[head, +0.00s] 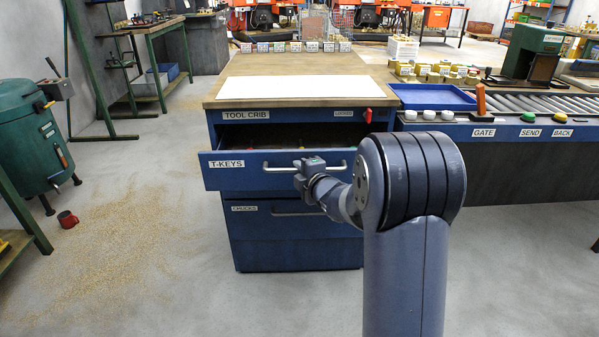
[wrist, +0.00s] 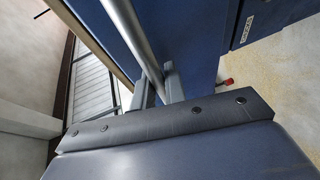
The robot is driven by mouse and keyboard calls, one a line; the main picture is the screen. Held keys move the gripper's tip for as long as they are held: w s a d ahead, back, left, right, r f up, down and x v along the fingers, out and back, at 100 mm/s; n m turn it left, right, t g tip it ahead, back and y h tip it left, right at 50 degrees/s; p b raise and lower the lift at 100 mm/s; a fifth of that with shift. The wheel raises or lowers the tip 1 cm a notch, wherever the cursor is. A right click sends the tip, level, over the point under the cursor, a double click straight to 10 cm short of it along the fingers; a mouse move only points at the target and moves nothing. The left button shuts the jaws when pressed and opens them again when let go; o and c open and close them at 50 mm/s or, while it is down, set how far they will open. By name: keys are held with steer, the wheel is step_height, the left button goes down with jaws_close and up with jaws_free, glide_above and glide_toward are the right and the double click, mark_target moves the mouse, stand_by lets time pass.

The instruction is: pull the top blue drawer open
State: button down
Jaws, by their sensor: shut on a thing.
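The top blue drawer (head: 225,174), labelled T-KEYS, stands pulled partly out of the tool crib cabinet (head: 240,254) in the head view. Its inside shows above the front panel, with small coloured things in it. My gripper (head: 307,172) is at the drawer's bar handle (head: 279,169), near the middle of the front. In the wrist view the handle bar (wrist: 137,40) runs between the two fingers of my gripper (wrist: 158,86), which are shut on it.
A lower drawer (head: 262,225) with its own handle (head: 297,213) is shut. A white sheet (head: 290,90) lies on the worktop. A roller conveyor (head: 540,104) adjoins on the right.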

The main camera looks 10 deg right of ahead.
steer(key=s+a+b, duration=0.2)
steer(key=s+b, duration=0.2)
steer(key=s, duration=0.8)
steer(key=shift+s+a, duration=0.15)
steer(key=shift+s, duration=0.2)
steer(key=c, duration=1.7)
jaws_free()
steer(key=shift+c, duration=0.2)
steer(key=p+v, duration=0.3)
steer(key=v, duration=0.7)
steer(key=shift+s, duration=0.35)
